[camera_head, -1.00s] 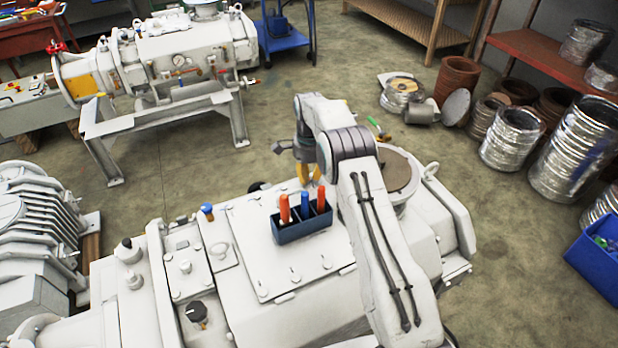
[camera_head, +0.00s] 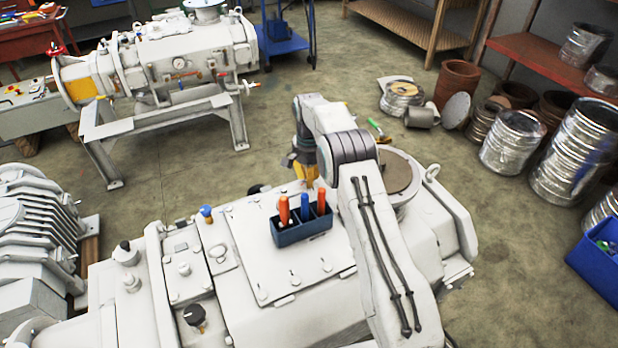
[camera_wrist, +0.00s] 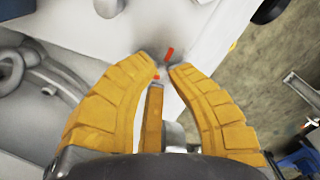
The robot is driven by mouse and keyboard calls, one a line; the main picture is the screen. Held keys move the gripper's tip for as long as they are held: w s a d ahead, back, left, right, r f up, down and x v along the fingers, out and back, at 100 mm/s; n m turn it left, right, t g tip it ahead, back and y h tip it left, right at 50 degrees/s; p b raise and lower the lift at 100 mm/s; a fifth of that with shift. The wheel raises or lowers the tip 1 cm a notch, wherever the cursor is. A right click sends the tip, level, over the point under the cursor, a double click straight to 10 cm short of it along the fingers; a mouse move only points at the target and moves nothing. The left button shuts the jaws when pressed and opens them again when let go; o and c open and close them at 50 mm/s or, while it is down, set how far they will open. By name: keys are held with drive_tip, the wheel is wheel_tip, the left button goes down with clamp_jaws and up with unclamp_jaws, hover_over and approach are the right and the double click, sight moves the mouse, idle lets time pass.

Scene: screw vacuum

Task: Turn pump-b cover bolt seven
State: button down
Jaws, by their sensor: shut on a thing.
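The white pump (camera_head: 300,315) fills the lower middle of the head view, with a flat cover plate (camera_head: 245,245) on top. Bolts (camera_head: 295,279) line the cover's near edge; I see no numbers on them. My gripper (camera_head: 308,184) is at the cover's far side, behind the tool caddy. In the wrist view its yellow fingers (camera_wrist: 165,66) close together at the tips on a small bolt, mostly hidden between them. Red marks (camera_wrist: 169,54) show at the fingertips, one on the white surface just beyond. The head view hides the gripped bolt.
A dark blue caddy (camera_head: 303,239) with orange and blue handled tools sits on the cover, close to my gripper. A blue-topped knob (camera_head: 206,211) stands left of it. Another pump (camera_head: 170,60) stands behind.

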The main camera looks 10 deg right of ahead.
drive_tip(key=shift+s+f, duration=0.2)
drive_tip(key=shift+f, duration=0.05)
drive_tip(key=c, duration=1.6)
unclamp_jaws()
drive_tip(key=shift+c, duration=0.2)
drive_tip(key=o, duration=0.5)
drive_tip(key=shift+w+r, duration=0.1)
drive_tip(key=shift+w, duration=0.05)
drive_tip(key=shift+r, duration=0.1)
wheel_tip(320, 180, up, 12)
drive_tip(key=shift+f, duration=0.1)
